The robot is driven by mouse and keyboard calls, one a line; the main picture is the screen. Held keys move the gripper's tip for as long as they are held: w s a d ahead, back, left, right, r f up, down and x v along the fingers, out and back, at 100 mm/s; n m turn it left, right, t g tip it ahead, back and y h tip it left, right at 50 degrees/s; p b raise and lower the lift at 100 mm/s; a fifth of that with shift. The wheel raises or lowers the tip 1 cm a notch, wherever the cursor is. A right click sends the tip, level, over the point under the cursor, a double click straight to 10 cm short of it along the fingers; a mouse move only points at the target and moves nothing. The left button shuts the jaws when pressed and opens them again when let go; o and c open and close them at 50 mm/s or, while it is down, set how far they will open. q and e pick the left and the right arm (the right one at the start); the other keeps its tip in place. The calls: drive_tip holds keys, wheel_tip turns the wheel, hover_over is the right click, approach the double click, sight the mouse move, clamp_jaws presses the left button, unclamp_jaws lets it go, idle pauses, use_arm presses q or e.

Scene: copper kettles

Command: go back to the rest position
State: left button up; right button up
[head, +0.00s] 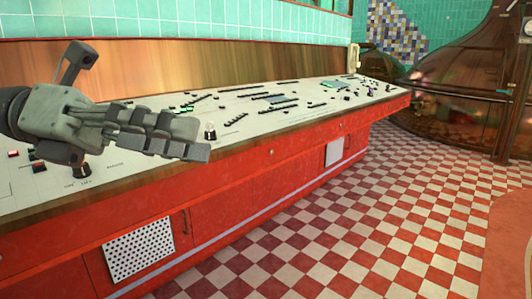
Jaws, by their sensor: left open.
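My left gripper (140,102) is at the left of the head view, in front of and above the near end of the long control desk (260,158). It is open, with one finger pointing up and the others stretched to the right. I see nothing between its fingers. It hides part of the desk top. I cannot tell how far it is above the desk. My right gripper is not in view.
The desk has a red front and many small switches and knobs. A black knob (82,170) shows just below the gripper. A large copper kettle (455,100) stands at the back right. The checkered floor (380,220) to the right is clear.

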use_arm(q)
drive_tip(key=w+a+n+t+h, duration=0.4)
drive_tip(key=w+n+t, duration=1)
drive_tip(key=n, duration=0.2)
drive_tip(key=w+a+f+n+t+y+p, duration=0.1)
drive_tip(key=w+a+f+n+t+y, duration=0.3)
drive_tip(key=f+n+y, duration=0.55)
drive_tip(key=w+a+f+n+t+y+p, duration=0.15)
drive_tip(key=w+a+f+n+y, duration=0.25)
drive_tip(key=a+f+n+y, duration=0.5)
drive_tip(key=s+a+f+n+g+y, duration=0.15)
drive_tip(key=s+f+n+g, duration=0.25)
drive_tip(key=f, duration=0.8)
drive_tip(key=s+f+n+g+y, duration=0.25)
drive_tip(key=s+f+n, duration=0.2)
drive_tip(key=f, duration=0.85)
drive_tip(key=s+d+f+n+g, duration=0.1)
drive_tip(key=s+f+g, duration=0.4)
drive_tip(key=s+f, duration=0.3)
drive_tip(key=s+d+f+n+g, duration=0.1)
drive_tip(key=s+f+g, duration=0.4)
drive_tip(key=s+f, duration=0.4)
drive_tip(key=s+h, duration=0.1)
drive_tip(key=s, duration=0.4)
drive_tip(key=shift+s, duration=0.2)
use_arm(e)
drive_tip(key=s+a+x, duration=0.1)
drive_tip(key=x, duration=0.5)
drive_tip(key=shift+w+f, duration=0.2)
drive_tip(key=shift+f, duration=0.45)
